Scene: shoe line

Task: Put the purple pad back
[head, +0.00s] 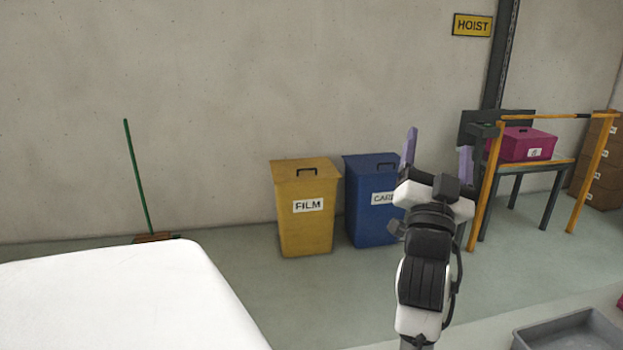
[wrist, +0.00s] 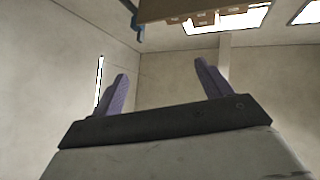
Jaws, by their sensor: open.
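My gripper (head: 438,140) is raised upright in the head view, in front of the blue bin. Its two purple fingers stand wide apart with nothing between them. The same open fingers show in the wrist view (wrist: 161,70), pointing up toward the ceiling. I see no separate purple pad in either view; the only purple surfaces are my fingers.
A yellow FILM bin (head: 305,225) and a blue bin (head: 364,228) stand by the wall. A magenta box (head: 527,148) sits on a bench at right, behind an orange frame (head: 484,190). A grey tray (head: 545,340) is at lower right, a white surface (head: 120,300) at lower left.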

